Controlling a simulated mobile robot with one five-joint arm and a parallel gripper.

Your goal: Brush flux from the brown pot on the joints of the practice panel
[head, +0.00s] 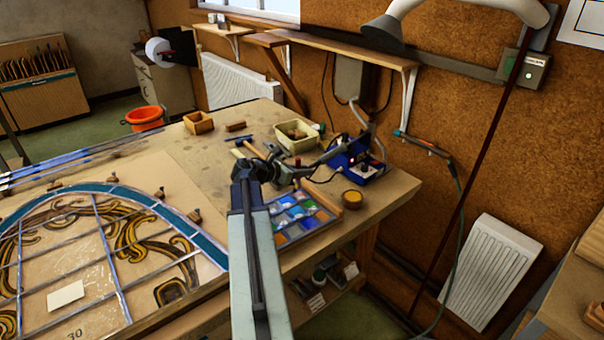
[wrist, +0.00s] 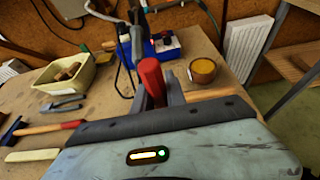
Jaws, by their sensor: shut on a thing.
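My gripper (wrist: 157,92) is shut on a red handle (wrist: 151,76), which stands up between its fingers in the wrist view. The handle's lower end is hidden, so I cannot see any bristles. In the head view my gripper (head: 318,163) is above the right part of the bench, and the handle is not clear there. The round brown pot (head: 352,199) with amber contents stands near the bench's right edge. It also shows in the wrist view (wrist: 203,70), right of and beyond the gripper, apart from it. A small wood-edged panel of coloured squares (head: 305,217) lies near the front edge, below the gripper.
A blue box (head: 362,165) with a cable stands behind the gripper. A cream tub (head: 297,136) and a hammer (wrist: 45,129) lie to the left. A large arched leaded panel (head: 100,262) covers the bench's left. Bare bench (head: 200,150) lies between.

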